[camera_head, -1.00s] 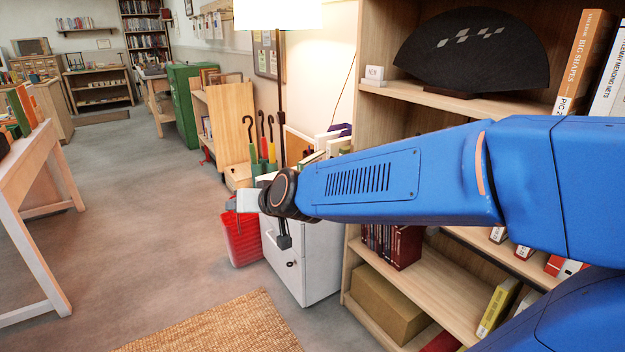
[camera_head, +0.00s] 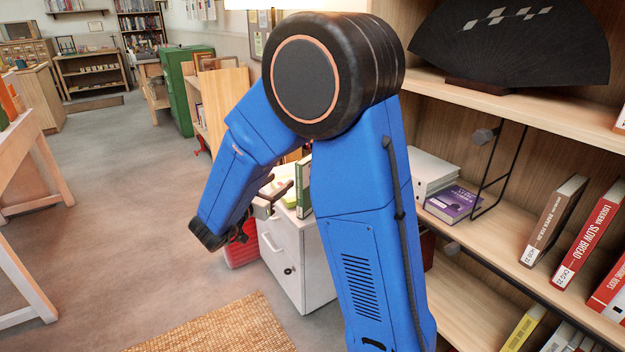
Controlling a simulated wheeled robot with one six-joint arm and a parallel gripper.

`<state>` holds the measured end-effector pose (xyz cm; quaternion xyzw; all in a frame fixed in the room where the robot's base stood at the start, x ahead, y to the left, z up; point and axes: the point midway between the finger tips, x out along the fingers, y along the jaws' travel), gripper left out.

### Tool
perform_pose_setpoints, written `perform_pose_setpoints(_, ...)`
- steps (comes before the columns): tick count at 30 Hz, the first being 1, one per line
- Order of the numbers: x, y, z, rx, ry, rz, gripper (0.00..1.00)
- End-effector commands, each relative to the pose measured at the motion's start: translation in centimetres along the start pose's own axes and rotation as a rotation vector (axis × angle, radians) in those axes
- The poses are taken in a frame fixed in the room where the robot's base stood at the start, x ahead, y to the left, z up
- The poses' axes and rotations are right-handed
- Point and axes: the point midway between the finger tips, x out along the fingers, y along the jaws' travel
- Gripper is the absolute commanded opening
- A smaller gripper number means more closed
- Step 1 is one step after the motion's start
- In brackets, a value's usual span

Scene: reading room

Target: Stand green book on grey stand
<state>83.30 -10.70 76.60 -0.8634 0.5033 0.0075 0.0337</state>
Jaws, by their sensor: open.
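A book with a dark green cover (camera_head: 303,186) stands upright at the white cabinet, just left of my blue arm, which hides part of the cabinet top. My gripper (camera_head: 268,199) is above the front left of the cabinet, left of the green book and apart from it as far as I can see. It is small and partly hidden behind my wrist; its jaws are open, and I see nothing held. I cannot make out a grey stand; my arm may cover it.
The white drawer cabinet (camera_head: 304,262) stands beside a wooden bookshelf (camera_head: 500,108) with a black fan (camera_head: 510,45), a purple book (camera_head: 453,203) and red books. A red basket (camera_head: 240,252) is left of the cabinet.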

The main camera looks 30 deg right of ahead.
Motion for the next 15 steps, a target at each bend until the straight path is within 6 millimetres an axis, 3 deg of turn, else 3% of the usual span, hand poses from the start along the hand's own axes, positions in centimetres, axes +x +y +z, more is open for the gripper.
perform_pose_setpoints(7, -0.3, 1.3, 0.4, -0.051, 0.049, 0.092, 0.45)
perform_pose_setpoints(15, 3.3, 1.7, 0.2, -0.05, 0.049, 0.094, 0.45)
